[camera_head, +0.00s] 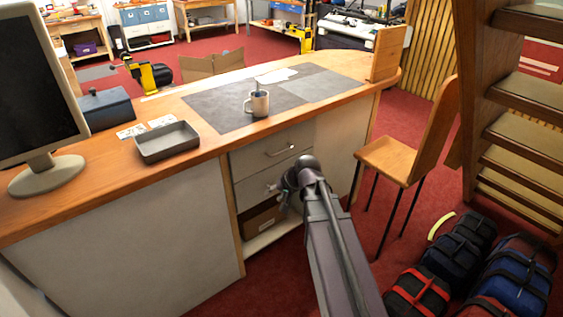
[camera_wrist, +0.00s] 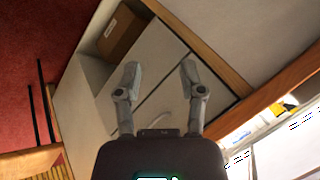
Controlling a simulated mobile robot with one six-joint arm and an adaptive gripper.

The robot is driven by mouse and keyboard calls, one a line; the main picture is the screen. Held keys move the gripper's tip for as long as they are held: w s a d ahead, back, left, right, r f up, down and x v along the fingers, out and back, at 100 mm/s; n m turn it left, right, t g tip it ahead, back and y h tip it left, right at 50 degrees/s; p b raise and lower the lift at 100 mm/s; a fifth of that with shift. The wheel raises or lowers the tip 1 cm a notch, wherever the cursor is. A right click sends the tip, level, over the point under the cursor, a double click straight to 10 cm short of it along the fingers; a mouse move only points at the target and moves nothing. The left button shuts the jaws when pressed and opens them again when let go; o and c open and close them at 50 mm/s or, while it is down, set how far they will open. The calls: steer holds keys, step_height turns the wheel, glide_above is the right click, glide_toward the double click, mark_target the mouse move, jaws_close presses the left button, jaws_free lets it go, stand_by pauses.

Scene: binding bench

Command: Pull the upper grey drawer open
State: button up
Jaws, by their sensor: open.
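The upper grey drawer (camera_head: 250,157) is under the bench top, its front flush with the cabinet, so it looks shut. Its bar handle (camera_head: 282,151) is uncovered in the head view. The lower grey drawer (camera_head: 253,185) is beneath it, partly hidden by my arm. My gripper (camera_head: 284,198) is open and empty, low in front of the lower drawer, below the upper handle. In the wrist view my gripper (camera_wrist: 160,72) has its fingers spread before the drawer fronts. A small curved piece, perhaps a handle, shows near the palm. I cannot tell whether the fingertips touch anything.
A cardboard box (camera_head: 262,220) sits in the open compartment below the drawers. A wooden chair (camera_head: 395,160) stands right of my arm, and bags (camera_head: 460,245) lie on the floor. On the bench (camera_head: 215,146) are a mug (camera_head: 260,103), a grey tray (camera_head: 167,142) and a monitor (camera_head: 35,85).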

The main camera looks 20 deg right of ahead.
steer(key=w+d+f+m+t+y+b, duration=0.2)
steer(key=w+d+m+t+b, duration=0.3)
steer(key=w, duration=0.4)
steer(key=m+t+h+b, duration=0.1)
steer(key=m+t+b, duration=0.4)
steer(key=b, duration=0.1)
glide_toward(282, 152)
steer(key=f+v, duration=0.1)
steer(key=v, duration=0.2)
steer(key=shift+d+r, duration=0.15)
steer(key=shift+r, duration=0.55)
steer(key=shift+w, duration=0.1)
steer(key=b+x, duration=0.1)
steer(key=x, duration=0.3)
steer(key=b+x, duration=0.1)
steer(key=x, duration=0.4)
steer(key=b+x, duration=0.1)
steer(key=x, duration=0.3)
steer(key=shift+w+f, duration=0.25)
steer(key=shift+f, duration=0.1)
jaws_close()
